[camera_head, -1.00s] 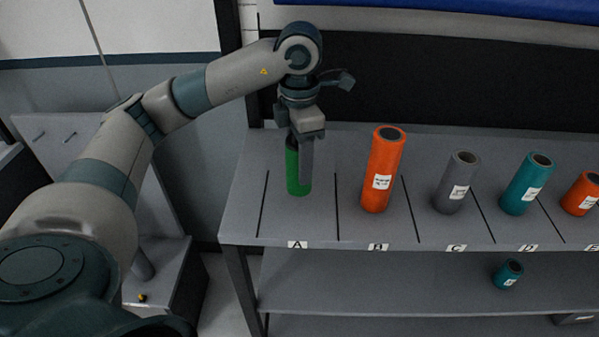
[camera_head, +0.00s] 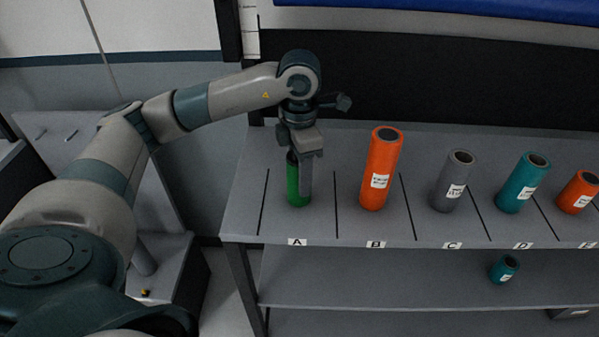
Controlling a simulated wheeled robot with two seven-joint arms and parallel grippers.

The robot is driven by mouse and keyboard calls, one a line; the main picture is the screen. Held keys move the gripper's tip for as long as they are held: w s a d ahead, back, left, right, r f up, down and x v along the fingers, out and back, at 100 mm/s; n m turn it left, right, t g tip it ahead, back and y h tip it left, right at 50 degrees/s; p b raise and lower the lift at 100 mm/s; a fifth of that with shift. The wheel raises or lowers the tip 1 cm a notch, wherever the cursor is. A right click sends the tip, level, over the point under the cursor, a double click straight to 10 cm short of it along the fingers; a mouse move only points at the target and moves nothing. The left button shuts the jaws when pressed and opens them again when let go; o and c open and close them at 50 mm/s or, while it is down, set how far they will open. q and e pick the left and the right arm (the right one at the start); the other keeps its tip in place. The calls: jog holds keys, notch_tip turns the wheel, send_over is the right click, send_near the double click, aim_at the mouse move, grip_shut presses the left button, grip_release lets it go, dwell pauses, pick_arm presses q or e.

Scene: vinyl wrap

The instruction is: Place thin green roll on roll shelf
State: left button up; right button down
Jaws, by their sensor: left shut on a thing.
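The thin green roll (camera_head: 293,188) stands upright at the section marked A, at the left end of the roll shelf (camera_head: 240,222). Its base appears to be at the shelf surface; I cannot tell for sure whether it touches. My left gripper (camera_head: 303,180) comes down from above and is shut on the green roll. One finger covers the roll's right side and the gripper hides part of its top. My right gripper is not in view.
A tall orange roll (camera_head: 380,170) stands in section B, a grey roll (camera_head: 453,183) in C, a teal roll (camera_head: 522,184) in D and a short orange roll (camera_head: 578,192) at E. A small teal roll (camera_head: 503,268) is on the shelf below. Black lines divide the sections.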

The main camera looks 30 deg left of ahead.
pick_arm(q)
jog(key=shift+f, duration=0.15)
jog(key=o, duration=1.1)
